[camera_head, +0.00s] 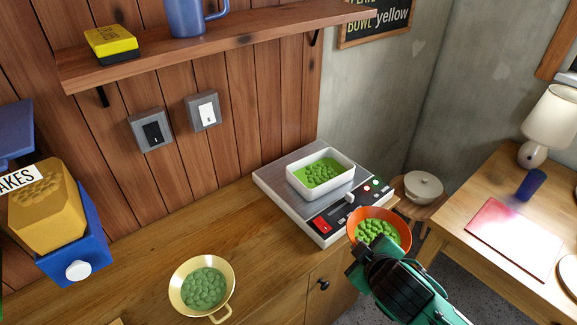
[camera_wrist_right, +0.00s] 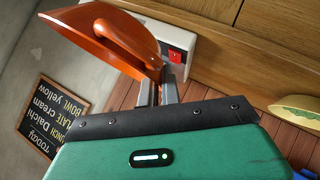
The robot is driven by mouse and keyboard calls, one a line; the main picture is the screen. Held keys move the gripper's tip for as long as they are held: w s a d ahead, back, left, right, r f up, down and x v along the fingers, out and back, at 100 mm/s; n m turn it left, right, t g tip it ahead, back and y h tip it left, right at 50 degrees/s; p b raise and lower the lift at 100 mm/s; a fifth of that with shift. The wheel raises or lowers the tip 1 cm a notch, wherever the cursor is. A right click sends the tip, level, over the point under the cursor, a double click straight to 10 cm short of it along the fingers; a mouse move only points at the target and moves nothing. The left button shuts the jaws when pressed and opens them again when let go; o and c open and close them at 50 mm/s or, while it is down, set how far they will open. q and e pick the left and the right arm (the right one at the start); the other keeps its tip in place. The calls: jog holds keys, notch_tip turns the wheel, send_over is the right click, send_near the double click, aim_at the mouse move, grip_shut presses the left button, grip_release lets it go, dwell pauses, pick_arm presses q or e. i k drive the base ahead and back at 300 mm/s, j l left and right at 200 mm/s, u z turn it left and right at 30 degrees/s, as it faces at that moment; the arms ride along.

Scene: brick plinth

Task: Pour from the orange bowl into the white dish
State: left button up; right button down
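My right gripper (camera_head: 360,255) is shut on the near rim of the orange bowl (camera_head: 403,228), which holds green pieces. The bowl is beside the front right corner of the scale-like device, apart from the dish. The right wrist view shows the bowl (camera_wrist_right: 105,38) tilted in that picture, with the gripper fingers (camera_wrist_right: 166,88) at its rim. The white dish (camera_head: 347,180) is rectangular, stands on the device and contains green pieces on a green base. My left gripper is in neither view.
The device (camera_head: 284,182) has a red switch and small lights. A yellow pan-like bowl (camera_head: 228,282) with green pieces stands on the wooden counter (camera_head: 150,270). A blue and yellow dispenser (camera_head: 75,225) is at left. A lidded pot (camera_head: 423,187) stands at right, near a side table (camera_head: 460,205).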

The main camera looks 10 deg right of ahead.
aim_at(313, 176)
jog(key=u, duration=1)
jog(key=k+u, duration=0.1)
jog(key=k, duration=0.45)
